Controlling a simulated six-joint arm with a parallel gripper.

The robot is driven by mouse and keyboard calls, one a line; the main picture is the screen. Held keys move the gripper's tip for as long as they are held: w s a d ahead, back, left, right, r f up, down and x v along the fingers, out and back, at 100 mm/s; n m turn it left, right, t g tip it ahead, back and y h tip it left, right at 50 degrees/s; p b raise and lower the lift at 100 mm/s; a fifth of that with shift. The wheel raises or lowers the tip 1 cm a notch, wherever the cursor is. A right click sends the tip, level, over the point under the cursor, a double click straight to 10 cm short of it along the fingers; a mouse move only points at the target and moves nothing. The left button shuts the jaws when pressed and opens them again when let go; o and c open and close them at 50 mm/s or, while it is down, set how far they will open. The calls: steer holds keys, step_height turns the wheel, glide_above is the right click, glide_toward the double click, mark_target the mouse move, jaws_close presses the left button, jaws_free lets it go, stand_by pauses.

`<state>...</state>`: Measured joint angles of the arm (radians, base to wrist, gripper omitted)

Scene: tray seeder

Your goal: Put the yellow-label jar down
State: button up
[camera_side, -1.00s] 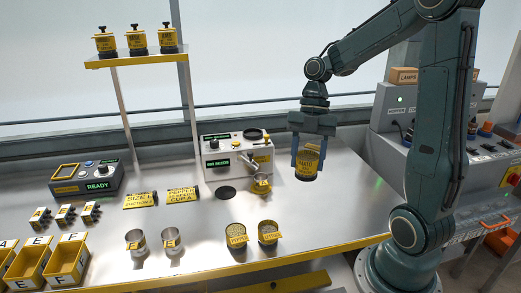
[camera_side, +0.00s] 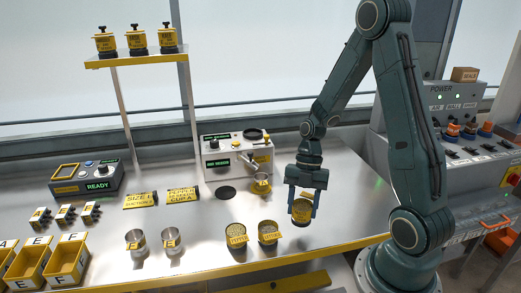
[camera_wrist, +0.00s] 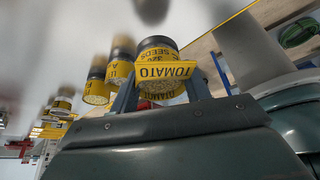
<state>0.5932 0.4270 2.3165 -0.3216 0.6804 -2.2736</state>
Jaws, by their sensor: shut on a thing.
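My gripper (camera_side: 302,208) points down at the right part of the steel bench and is shut on the yellow-label jar (camera_side: 301,213). The jar is upright and close to the bench top; I cannot tell whether its base touches. In the wrist view the jar (camera_wrist: 160,55) sits between the fingers (camera_wrist: 160,90), with its yellow label reading TOMATO SEEDS. Two open jars with yellow labels, (camera_side: 237,236) and (camera_side: 269,234), stand to its left near the bench's front edge.
Two metal cups, (camera_side: 136,247) and (camera_side: 171,245), stand further left. A grey dispenser machine (camera_side: 226,165) with a small cup (camera_side: 261,185) under its spout is behind. Yellow bins (camera_side: 65,268) are at the far left. Bare bench (camera_side: 340,205) lies right of the held jar.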

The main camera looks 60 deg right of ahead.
mark_target(301, 219)
steer(key=shift+f, duration=0.55)
steer(key=shift+f, duration=0.1)
steer(key=shift+f, duration=1.8)
steer(key=shift+f, duration=0.15)
steer(key=o, duration=1.1)
steer(key=shift+c, duration=0.2)
steer(key=v, duration=1.2)
steer(key=shift+r, duration=0.2)
